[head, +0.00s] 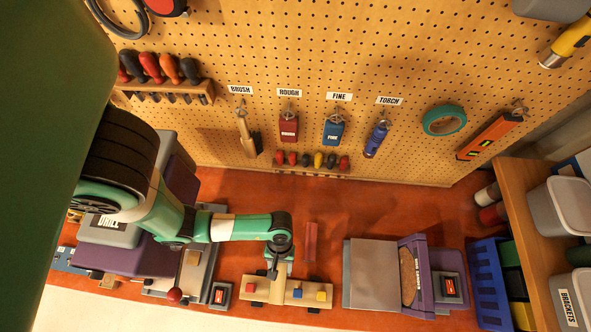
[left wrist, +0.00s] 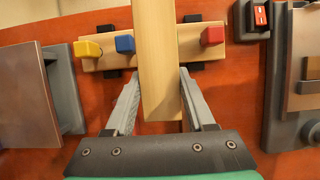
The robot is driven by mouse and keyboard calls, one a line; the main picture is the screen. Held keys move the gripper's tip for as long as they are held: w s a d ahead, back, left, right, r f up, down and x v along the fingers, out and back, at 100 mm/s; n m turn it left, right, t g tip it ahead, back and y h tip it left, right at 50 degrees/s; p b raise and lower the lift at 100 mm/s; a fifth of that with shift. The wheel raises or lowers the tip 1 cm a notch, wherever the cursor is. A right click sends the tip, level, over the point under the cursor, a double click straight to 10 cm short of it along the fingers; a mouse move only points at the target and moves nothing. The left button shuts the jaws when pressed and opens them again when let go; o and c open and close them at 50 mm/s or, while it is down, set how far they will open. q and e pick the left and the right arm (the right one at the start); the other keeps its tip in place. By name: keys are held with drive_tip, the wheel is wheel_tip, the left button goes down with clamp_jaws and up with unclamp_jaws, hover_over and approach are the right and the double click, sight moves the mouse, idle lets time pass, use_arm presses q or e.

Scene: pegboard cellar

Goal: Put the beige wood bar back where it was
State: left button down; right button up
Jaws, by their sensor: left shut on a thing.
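The beige wood bar (left wrist: 157,50) shows in the left wrist view, upright in the picture, between the two fingers of my left gripper (left wrist: 159,82). The gripper is shut on it. The bar crosses over a pale wooden board with coloured blocks (left wrist: 108,60), between the blue and red blocks. I cannot tell whether the bar touches the board. My right gripper is not in view.
A reddish strip (head: 310,242) lies behind the board. A grey plate and purple sander-like machine (head: 415,275) stand to the right, with a blue crate (head: 487,285) beyond. A vise-like tool (head: 174,294) is on the left.

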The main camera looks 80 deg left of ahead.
use_arm(q)
drive_tip(key=shift+w+a+f, duration=0.15)
drive_tip(key=shift+w+a, duration=0.05)
drive_tip(key=w+a+f+b, duration=0.1)
drive_tip(key=a+f+b, duration=0.1)
drive_tip(key=a+f, duration=0.1)
drive_tip(key=w+a+f+b, duration=0.1)
drive_tip(key=a+f+b, duration=0.1)
drive_tip(key=a+f, duration=0.1)
drive_tip(key=w+a+f+b, duration=0.2)
drive_tip(key=a+f, duration=0.1)
drive_tip(key=a, duration=0.2)
drive_tip(key=shift+a, duration=0.1)
drive_tip(key=shift+w+a, duration=0.1)
drive_tip(key=shift+a, duration=0.15)
drive_tip(key=shift+a+r, duration=0.1)
